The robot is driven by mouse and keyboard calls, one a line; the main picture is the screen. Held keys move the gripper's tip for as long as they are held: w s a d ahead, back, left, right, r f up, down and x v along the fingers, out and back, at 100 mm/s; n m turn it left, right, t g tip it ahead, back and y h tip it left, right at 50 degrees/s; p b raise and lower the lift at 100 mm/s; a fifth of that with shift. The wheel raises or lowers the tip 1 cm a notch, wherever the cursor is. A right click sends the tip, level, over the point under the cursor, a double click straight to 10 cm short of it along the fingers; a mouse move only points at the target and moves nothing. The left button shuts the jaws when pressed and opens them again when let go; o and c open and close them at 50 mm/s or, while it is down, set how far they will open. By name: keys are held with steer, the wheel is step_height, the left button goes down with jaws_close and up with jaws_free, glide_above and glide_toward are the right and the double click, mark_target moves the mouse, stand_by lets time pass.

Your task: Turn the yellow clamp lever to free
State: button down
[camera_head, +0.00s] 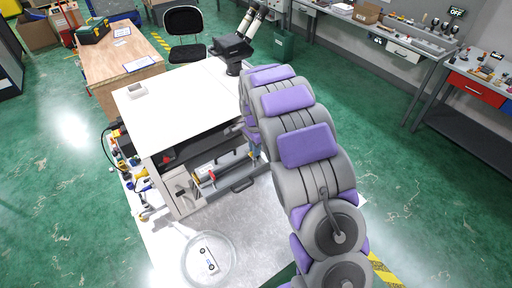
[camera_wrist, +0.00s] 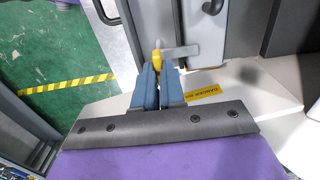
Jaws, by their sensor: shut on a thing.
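In the wrist view, the two blue fingers of my gripper (camera_wrist: 158,78) are shut on the yellow clamp lever (camera_wrist: 156,59). The lever's rounded yellow tip shows between and just beyond the fingertips. The part of the lever between the fingers is hidden. In the head view, my arm covers the right side of the white-topped machine (camera_head: 170,105), and I cannot make out the lever there.
A yellow label (camera_wrist: 202,94) lies on the pale ledge right of my fingers. In the head view, a clear round dish (camera_head: 190,262) sits on the grey surface before the machine. Small tools crowd its left side. A wooden table (camera_head: 140,68) and a chair (camera_head: 185,22) stand behind.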

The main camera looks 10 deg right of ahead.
steer(key=shift+a+f+n, duration=0.1)
steer(key=shift+a+n, duration=0.15)
steer(key=shift+n, duration=0.05)
steer(key=n+b, duration=0.3)
steer(key=shift+f, duration=0.15)
steer(key=n+b, duration=0.3)
steer(key=n, duration=0.2)
steer(key=n+b, duration=0.1)
steer(key=n, duration=0.3)
steer(key=shift+n+b, duration=0.3)
steer(key=shift+b, duration=0.1)
steer(key=n+b, duration=0.1)
steer(key=n, duration=0.3)
steer(key=shift+n, duration=0.3)
steer(key=c, duration=1.3)
jaws_free()
steer(key=shift+s+r, duration=0.2)
steer(key=shift+r, duration=0.05)
steer(key=shift+o, duration=0.4)
steer(key=shift+w, duration=0.15)
